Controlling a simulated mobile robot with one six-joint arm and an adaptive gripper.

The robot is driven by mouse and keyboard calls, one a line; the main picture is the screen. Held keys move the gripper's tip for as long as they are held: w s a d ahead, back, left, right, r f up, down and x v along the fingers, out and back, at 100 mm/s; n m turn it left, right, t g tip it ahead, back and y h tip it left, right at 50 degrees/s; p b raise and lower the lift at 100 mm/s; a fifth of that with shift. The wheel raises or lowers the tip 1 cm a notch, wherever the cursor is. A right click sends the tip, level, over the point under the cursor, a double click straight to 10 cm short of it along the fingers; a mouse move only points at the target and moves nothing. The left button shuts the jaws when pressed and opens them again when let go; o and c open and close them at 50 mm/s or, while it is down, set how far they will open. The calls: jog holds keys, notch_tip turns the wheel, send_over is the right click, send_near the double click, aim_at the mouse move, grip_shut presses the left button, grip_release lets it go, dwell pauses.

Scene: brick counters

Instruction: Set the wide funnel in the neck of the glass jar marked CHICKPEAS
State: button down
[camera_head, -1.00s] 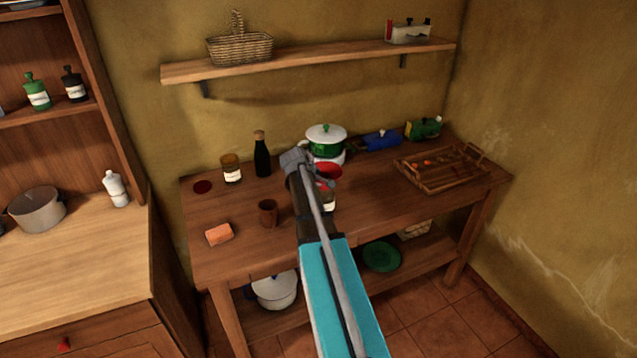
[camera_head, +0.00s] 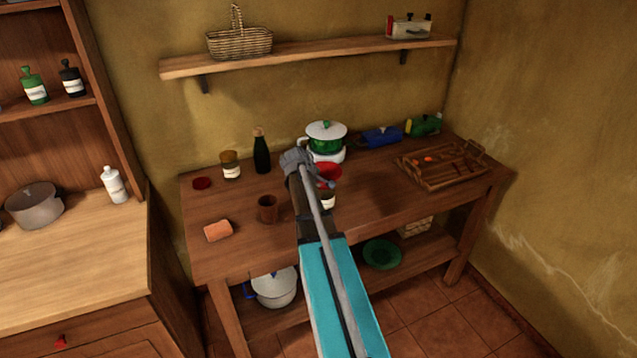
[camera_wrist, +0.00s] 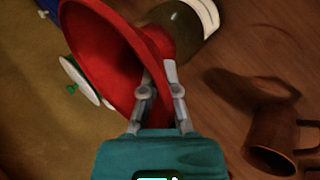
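The red wide funnel (camera_wrist: 105,50) fills the left of the wrist view, its mouth tilted towards the camera. My gripper (camera_wrist: 158,80) is shut on the funnel's rim. A dark glass jar with a white label (camera_wrist: 188,25) is right beside the funnel's narrow end; I cannot tell whether the spout is inside the neck. In the head view the red funnel (camera_head: 329,171) shows just above the labelled jar (camera_head: 328,202), partly behind my arm. Another labelled jar (camera_head: 231,170) stands at the table's back left. No label can be read.
A brown cup (camera_head: 267,209) and an orange block (camera_head: 218,231) are left of my arm. A dark bottle (camera_head: 261,152) and a green-and-white pot (camera_head: 326,140) stand behind. A wooden tray (camera_head: 440,182) is at the right. The table's front right is clear.

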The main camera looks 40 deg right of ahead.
jog(key=shift+f, duration=0.25)
jog(key=c, duration=0.7)
grip_release()
jog(key=o, duration=0.4)
jog(key=shift+r, duration=0.15)
jog(key=shift+r+p, duration=4.4)
jog(key=shift+r, duration=0.05)
